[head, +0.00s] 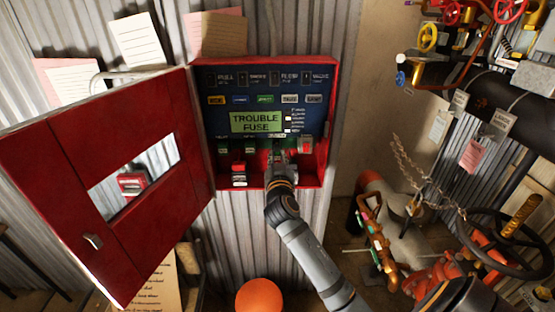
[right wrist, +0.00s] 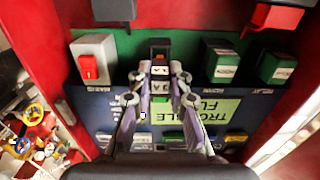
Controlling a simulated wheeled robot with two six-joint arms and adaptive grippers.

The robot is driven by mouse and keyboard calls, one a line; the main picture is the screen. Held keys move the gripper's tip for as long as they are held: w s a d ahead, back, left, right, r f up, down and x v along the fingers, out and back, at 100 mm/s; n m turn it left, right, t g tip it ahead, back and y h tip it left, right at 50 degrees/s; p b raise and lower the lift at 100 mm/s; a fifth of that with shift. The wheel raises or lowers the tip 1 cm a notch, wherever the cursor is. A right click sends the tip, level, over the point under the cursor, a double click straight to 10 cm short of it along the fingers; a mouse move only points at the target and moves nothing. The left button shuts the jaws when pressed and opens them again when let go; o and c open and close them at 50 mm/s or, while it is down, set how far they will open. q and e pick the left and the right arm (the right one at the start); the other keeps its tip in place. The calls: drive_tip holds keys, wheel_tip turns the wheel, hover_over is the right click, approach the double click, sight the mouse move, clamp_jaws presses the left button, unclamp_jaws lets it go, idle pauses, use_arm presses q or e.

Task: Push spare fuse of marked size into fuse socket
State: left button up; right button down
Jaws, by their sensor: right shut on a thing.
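The red alarm cabinet (head: 327,90) stands open on the corrugated wall. Its panel display (head: 256,122) reads "TROUBLE FUSE". My right gripper (head: 278,156) reaches into the lower middle of the cabinet, below the display. In the right wrist view my right gripper (right wrist: 161,76) is shut on a small pale fuse (right wrist: 160,71) with dark markings. The fuse is in line with a dark slot, apparently the fuse socket (right wrist: 160,46), on a green strip. I cannot tell whether it touches the socket or how deep it sits. My left gripper is not in view.
The red door (head: 60,170) hangs open at left. A grey block with a red switch (right wrist: 92,62) and dark green blocks (right wrist: 219,62) flank the slot closely. Valves and a black handwheel (head: 507,240) stand at right. An orange rounded object (head: 259,297) is below.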

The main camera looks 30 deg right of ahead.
sight(277, 153)
idle(0.5)
drive_tip(key=shift+b+x, duration=0.65)
drive_tip(key=shift+x, duration=1.35)
drive_tip(key=c, duration=1.2)
unclamp_jaws()
drive_tip(key=shift+s+a+f, duration=0.1)
drive_tip(key=shift+s+a, duration=0.15)
drive_tip(key=shift+s, duration=0.05)
drive_tip(key=v, duration=1.1)
drive_tip(key=shift+s, duration=0.15)
